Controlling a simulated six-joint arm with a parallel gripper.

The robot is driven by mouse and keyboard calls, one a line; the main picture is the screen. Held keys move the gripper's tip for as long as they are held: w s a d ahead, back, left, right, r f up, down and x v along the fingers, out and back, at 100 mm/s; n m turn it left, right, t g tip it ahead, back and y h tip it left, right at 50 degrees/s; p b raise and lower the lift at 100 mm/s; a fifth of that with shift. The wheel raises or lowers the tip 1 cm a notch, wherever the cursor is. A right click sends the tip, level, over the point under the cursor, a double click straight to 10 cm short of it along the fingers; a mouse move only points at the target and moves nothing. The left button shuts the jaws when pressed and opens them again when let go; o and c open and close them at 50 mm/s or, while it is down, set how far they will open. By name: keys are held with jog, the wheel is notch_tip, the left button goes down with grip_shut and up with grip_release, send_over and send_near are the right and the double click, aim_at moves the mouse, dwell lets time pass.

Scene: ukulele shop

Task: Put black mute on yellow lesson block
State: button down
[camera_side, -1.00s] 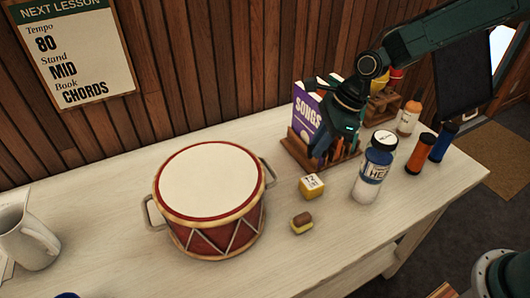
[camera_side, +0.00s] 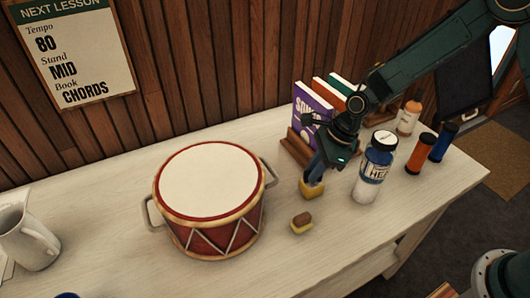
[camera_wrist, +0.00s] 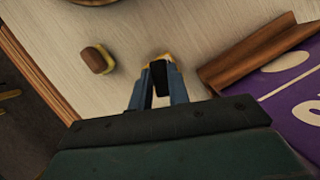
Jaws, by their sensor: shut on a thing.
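The yellow lesson block (camera_side: 311,193) stands on the pale bench, right of the drum. My gripper (camera_side: 314,180) points down directly over the block, its tips at the block's top. In the wrist view, my gripper (camera_wrist: 158,88) is shut on the black mute (camera_wrist: 160,74), a small dark piece between the blue fingers. A bit of the yellow block (camera_wrist: 167,56) shows just past the mute. The fingers hide the mute in the side view. I cannot tell whether the mute touches the block.
A brown-and-yellow sponge-like piece (camera_side: 302,223) lies in front of the block. The red drum (camera_side: 210,218) is to the left. A blue-and-white bottle (camera_side: 373,168) stands close on the right. A wooden rack (camera_side: 297,147) with songbooks is behind.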

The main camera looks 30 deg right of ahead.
jog(key=shift+f, duration=0.2)
jog(key=c, duration=1.3)
grip_release()
jog(key=shift+f, duration=0.1)
jog(key=shift+c, duration=0.2)
jog(key=v, duration=1.2)
